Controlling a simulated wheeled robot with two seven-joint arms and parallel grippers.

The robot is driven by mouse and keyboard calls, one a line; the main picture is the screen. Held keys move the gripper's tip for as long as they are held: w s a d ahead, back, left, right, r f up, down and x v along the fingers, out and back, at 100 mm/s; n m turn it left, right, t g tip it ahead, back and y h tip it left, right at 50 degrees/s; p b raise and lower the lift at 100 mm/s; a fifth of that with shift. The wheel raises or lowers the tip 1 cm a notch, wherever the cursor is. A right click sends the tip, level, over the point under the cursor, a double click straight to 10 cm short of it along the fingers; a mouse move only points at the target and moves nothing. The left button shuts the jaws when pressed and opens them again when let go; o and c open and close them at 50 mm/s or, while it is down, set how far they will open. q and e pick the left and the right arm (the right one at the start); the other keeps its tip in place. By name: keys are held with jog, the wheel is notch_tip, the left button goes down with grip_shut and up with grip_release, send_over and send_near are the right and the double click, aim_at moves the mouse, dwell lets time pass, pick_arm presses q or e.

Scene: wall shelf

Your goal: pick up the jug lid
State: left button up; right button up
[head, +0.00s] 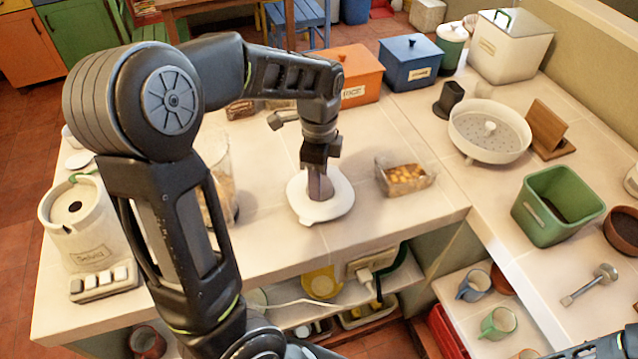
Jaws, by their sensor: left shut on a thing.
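The white jug lid (325,208) is a rounded disc in the middle of the counter. My left gripper (320,188) points down over it and is shut on its raised middle part, which the jaws mostly hide. I cannot tell whether the lid rests on the counter or hangs just above it. A clear jug (219,175) stands to the left of the lid, partly hidden behind my left arm. At the bottom right corner a dark part of my right arm shows, but its gripper is not in view.
A clear box of orange pieces (406,178) stands right of the lid. Orange (357,75) and blue (410,66) boxes stand behind. A white crock (82,225) is at the left, a white strainer (490,128) and green bin (556,207) at the right.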

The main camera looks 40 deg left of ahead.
pick_arm(q)
notch_tip(320, 180, up, 10)
jog(key=b, duration=0.1)
jog(key=shift+f, duration=0.15)
dwell(0.6)
